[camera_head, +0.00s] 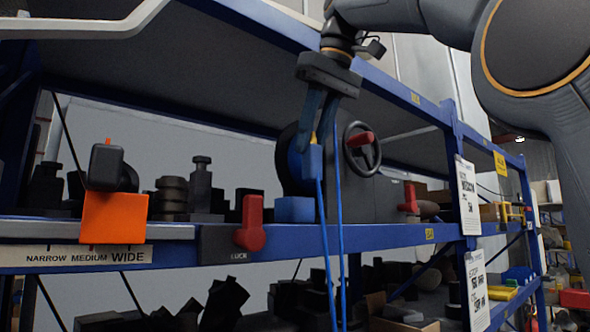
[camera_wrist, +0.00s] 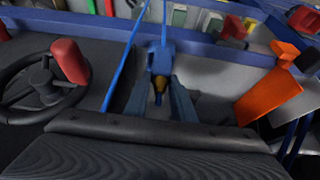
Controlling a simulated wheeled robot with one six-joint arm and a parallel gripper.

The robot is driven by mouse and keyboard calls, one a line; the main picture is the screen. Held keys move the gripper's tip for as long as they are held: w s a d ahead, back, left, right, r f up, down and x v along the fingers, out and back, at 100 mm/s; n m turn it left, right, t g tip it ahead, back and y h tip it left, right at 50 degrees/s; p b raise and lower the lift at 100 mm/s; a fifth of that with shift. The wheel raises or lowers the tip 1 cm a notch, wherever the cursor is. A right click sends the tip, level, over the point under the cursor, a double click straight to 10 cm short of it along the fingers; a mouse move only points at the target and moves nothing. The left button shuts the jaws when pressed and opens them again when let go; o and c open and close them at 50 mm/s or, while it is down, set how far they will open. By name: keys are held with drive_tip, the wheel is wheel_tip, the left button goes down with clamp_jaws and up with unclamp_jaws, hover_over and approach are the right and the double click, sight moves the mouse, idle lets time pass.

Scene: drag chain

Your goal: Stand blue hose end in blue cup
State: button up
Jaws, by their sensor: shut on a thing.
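My gripper (camera_head: 317,132) points down above the shelf and is shut on the blue hose end (camera_head: 313,161). The hose end is a blue block with a yellowish tip pointing up between the fingers. It also shows between the fingers in the wrist view (camera_wrist: 160,62). The thin blue hose (camera_head: 322,215) hangs from it past the shelf's front edge. A blue block-shaped thing, apparently the blue cup (camera_head: 294,210), sits on the shelf below and slightly left of the hose end, apart from it. Its opening cannot be seen. I cannot make out the cup in the wrist view.
A grey machine with a handwheel (camera_head: 362,147) and red knob stands right behind my gripper. A red clamp (camera_head: 250,225) and an orange block (camera_head: 115,216) are at the shelf front to the left. Dark parts crowd the shelf. A blue upper beam (camera_head: 400,92) runs near my wrist.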

drive_tip(key=w+a+p, duration=0.2)
drive_tip(key=w+a, duration=0.1)
drive_tip(key=w, duration=0.1)
drive_tip(key=shift+w+f+b, duration=0.2)
drive_tip(key=shift+f+b, duration=0.35)
drive_tip(key=shift+f, duration=2.95)
drive_tip(key=shift+f, duration=0.15)
drive_tip(key=o, duration=1)
